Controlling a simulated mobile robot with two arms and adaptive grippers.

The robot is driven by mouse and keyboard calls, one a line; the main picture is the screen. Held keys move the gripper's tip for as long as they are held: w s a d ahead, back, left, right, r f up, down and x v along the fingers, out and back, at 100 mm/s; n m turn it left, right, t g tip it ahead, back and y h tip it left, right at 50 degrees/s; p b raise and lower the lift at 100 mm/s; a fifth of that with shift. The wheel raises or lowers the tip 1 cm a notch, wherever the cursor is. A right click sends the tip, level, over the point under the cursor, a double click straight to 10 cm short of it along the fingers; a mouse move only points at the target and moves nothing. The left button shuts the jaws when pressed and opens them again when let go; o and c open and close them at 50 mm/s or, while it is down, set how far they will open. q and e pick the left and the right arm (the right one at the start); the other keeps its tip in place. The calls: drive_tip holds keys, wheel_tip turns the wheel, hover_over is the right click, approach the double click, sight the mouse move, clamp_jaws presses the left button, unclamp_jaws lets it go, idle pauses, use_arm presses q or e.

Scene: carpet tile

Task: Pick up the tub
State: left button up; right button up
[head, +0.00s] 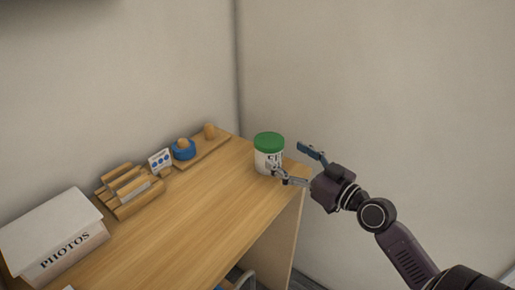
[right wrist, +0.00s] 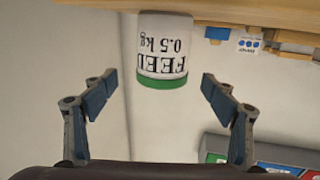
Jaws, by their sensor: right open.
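The tub (head: 264,157) is white with a green lid and stands upright near the right end of the wooden desk. In the right wrist view, which shows the scene upside down, the tub (right wrist: 162,48) reads "FEED 0.5 kg". My right gripper (head: 287,160) is open just to the right of the tub, its fingers pointing towards it. In the right wrist view the tub shows centred between the spread fingers of the gripper (right wrist: 160,80), slightly beyond their tips, with clear gaps on both sides. My left gripper is not in view.
The desk (head: 190,215) is clear in its middle and front. Along the back wall stand a white PHOTOS box (head: 55,225), a wooden rack (head: 128,203), a small card (head: 160,159) and a board with a blue ring piece (head: 183,152). Walls meet behind the tub.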

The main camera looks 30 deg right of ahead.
sight(269, 145)
drive_tip(key=shift+w+r, duration=0.15)
drive_tip(key=shift+w, duration=0.25)
drive_tip(key=shift+w+a+r+p, duration=0.1)
drive_tip(key=shift+w+p, duration=0.2)
drive_tip(key=shift+p, duration=0.15)
drive_tip(key=w+p, duration=0.1)
drive_tip(key=w, duration=0.1)
drive_tip(key=w+a+p, duration=0.1)
drive_tip(key=w, duration=0.1)
drive_tip(key=shift+w+a+f, duration=0.1)
drive_tip(key=shift+w+f, duration=0.1)
drive_tip(key=shift+w, duration=0.2)
drive_tip(key=shift+w+a+f, duration=0.1)
drive_tip(key=shift+w, duration=0.25)
drive_tip(key=c, duration=1.7)
drive_tip(key=shift+c, duration=0.3)
